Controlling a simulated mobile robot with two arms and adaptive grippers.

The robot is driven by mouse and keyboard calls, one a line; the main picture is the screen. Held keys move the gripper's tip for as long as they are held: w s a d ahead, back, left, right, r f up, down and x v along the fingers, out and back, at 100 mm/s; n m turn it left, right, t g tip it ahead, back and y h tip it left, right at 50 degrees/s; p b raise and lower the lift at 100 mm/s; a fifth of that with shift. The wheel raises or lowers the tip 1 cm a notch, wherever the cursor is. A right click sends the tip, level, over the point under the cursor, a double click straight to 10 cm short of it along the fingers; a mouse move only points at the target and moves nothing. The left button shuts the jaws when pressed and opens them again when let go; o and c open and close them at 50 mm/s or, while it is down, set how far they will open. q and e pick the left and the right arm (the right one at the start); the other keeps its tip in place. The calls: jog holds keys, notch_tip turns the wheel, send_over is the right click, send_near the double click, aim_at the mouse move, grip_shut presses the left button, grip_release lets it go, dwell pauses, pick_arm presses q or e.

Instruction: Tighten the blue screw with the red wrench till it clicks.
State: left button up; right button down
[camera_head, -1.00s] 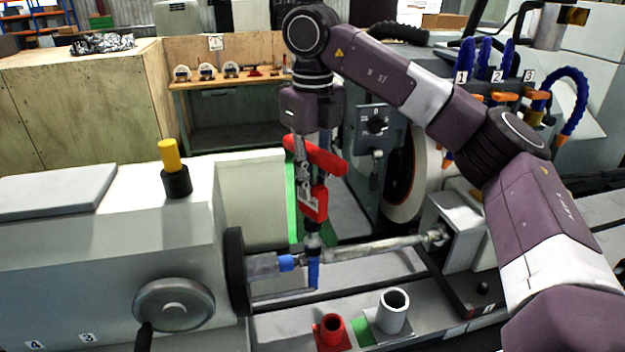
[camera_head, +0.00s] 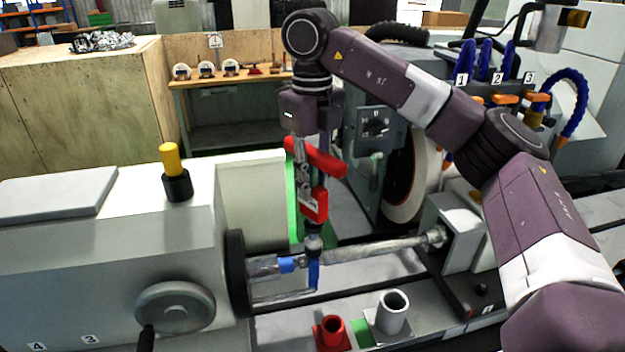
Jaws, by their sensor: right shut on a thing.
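My right gripper (camera_head: 311,178) points straight down over the workpiece, shut on the red wrench (camera_head: 314,206). The wrench is upright, with its red crossbar (camera_head: 320,160) at the top, partly hidden by the fingers. Its lower end meets a dark, rounded piece (camera_head: 313,243) on top of the grey shaft (camera_head: 375,246). A blue part (camera_head: 314,274) hangs below the shaft there, and a blue band (camera_head: 287,264) sits to its left. The blue screw's head cannot be made out clearly under the wrench. My left gripper is not in view.
The shaft lies between a dark faceplate (camera_head: 236,272) and the right-hand support (camera_head: 460,234). A red holder (camera_head: 331,331) and a grey tube holder (camera_head: 392,312) stand in front. The grinding wheel (camera_head: 405,185) is close behind on the right.

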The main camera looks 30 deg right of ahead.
aim_at(313, 148)
jog(key=shift+r+p, duration=0.45)
jog(key=shift+r, duration=0.4)
jog(key=shift+s+r+p, duration=0.1)
jog(key=shift+r+p, duration=0.6)
jog(key=shift+r, duration=0.15)
jog(key=shift+r+p, duration=0.65)
jog(key=shift+r, duration=0.05)
jog(key=shift+w+r+p, duration=0.2)
jog(key=shift+r+p, duration=0.25)
jog(key=shift+r, duration=0.9)
jog(key=shift+s+r, duration=0.1)
jog(key=shift+r, duration=1.05)
jog(key=shift+f, duration=0.1)
